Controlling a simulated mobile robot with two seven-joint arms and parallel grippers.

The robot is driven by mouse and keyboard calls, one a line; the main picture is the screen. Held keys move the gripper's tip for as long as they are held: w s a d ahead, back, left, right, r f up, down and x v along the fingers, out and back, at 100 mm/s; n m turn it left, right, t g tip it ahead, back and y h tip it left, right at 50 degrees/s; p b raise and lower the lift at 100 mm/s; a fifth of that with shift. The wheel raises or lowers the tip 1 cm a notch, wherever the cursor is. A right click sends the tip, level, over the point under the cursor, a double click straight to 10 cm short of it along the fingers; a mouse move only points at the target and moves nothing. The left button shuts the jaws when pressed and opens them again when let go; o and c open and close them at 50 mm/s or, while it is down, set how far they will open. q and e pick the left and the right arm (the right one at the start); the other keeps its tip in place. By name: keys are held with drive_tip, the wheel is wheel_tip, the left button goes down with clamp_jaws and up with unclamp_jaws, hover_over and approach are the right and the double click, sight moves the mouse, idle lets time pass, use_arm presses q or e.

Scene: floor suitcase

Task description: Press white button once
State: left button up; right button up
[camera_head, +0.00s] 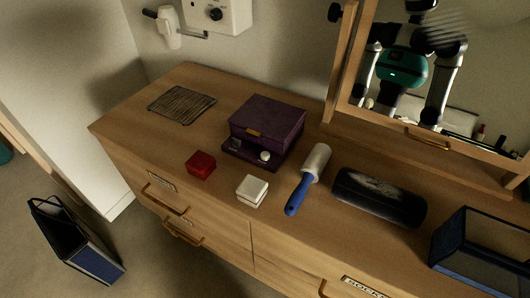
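A small round white piece (264,156) sits on the low front ledge of a dark purple box (267,120) with a brass-coloured clasp; it looks like the white button. A small dark square piece (235,145) is on the same ledge, left of it. The purple box's lid looks closed. Neither of my grippers is directly in view. The mirror (404,75) reflects my body and arms, but does not show the gripper fingers clearly.
The purple box stands on a wooden dresser (190,80). In front are a red box (201,163) and a white box (252,190). To the right are a blue-handled lint roller (308,178), a dark case (378,197) and a dark glass-sided box (485,250). A bag (75,245) stands on the floor.

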clamp_jaws()
drive_tip(key=shift+w, duration=0.1)
idle(1.2)
